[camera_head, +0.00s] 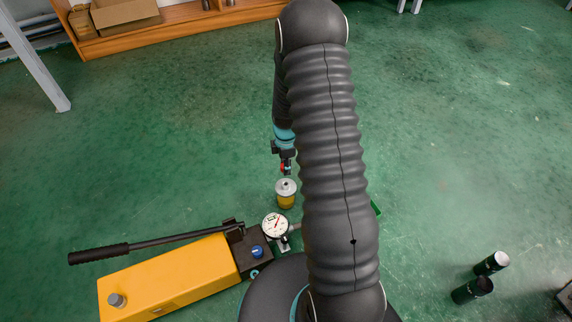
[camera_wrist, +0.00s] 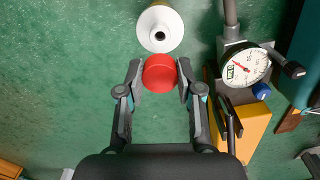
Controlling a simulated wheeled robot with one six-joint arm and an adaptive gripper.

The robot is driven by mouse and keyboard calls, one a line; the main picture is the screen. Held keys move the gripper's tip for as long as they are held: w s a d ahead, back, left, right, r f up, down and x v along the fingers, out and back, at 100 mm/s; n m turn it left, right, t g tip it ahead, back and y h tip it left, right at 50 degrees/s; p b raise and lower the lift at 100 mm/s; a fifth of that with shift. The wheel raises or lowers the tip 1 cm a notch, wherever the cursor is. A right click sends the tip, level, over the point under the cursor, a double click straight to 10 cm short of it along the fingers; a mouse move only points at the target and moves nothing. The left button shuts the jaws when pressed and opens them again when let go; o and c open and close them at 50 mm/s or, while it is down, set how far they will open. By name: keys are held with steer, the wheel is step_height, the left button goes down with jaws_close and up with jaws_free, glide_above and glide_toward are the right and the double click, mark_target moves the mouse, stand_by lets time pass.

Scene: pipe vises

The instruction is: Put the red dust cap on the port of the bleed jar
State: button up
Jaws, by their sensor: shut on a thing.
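The red dust cap (camera_wrist: 160,73) is between the fingertips of my gripper (camera_wrist: 160,78) in the wrist view, and the fingers are shut on it. In the head view the cap (camera_head: 284,168) is a small red spot at the end of my gripper (camera_head: 286,163). The bleed jar (camera_head: 286,194) stands upright on the floor, with a yellow lower part and a pale top. In the wrist view the jar's white top (camera_wrist: 160,28) shows a dark round port (camera_wrist: 160,36) in its middle. The cap is apart from the port in the picture.
A yellow hand pump (camera_head: 170,278) with a long black handle (camera_head: 150,245) lies at lower left. A dial gauge (camera_head: 276,226) stands close to the jar. Two dark cylinders (camera_head: 480,279) are at lower right. A wooden shelf (camera_head: 170,22) is at the back. Open green floor lies left and right.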

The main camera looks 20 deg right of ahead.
steer(key=shift+f, duration=0.1)
steer(key=shift+f+b, duration=2.1)
steer(key=shift+f, duration=0.7)
steer(key=shift+f+b, duration=0.65)
steer(key=shift+f, duration=0.65)
steer(key=o, duration=1)
step_height(320, 180, up, 12)
stand_by(0.5)
